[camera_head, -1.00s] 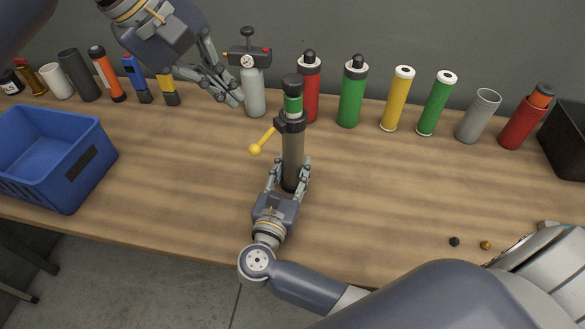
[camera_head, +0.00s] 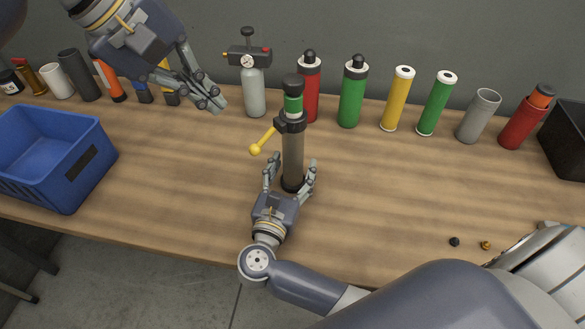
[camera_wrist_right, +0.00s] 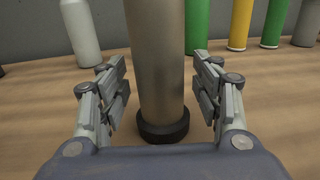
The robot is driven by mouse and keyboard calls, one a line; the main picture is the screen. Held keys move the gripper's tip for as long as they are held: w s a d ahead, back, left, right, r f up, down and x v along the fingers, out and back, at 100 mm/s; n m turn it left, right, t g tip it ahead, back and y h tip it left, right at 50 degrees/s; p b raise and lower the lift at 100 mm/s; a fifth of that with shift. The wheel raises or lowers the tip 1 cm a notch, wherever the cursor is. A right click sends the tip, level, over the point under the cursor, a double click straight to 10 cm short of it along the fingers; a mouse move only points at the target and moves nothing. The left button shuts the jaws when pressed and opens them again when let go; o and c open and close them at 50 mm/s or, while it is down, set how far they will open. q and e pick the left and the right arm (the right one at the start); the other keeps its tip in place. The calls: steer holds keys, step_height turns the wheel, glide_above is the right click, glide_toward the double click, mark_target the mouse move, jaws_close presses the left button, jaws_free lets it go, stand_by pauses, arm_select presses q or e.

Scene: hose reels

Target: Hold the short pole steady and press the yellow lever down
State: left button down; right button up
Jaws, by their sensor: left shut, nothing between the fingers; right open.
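The short grey pole (camera_head: 292,155) stands upright on the table, with a black collar and a green band with a black cap on top. It also shows in the right wrist view (camera_wrist_right: 158,65), standing on its black foot. My right gripper (camera_head: 291,172) is open around the pole's lower part, with a gap on each side in the wrist view. My left gripper (camera_head: 219,106) is shut and empty, raised to the upper left of the lever.
A grey bottle with a gauge (camera_head: 254,92) stands behind the pole, beside red (camera_head: 309,95) and green (camera_head: 351,98) cylinders. More tubes line the back. A blue crate (camera_head: 95,150) is at left. Two small knobs (camera_head: 454,241) (camera_head: 486,245) lie at front right. The table between is clear.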

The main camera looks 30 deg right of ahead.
steer(key=v, duration=1.2)
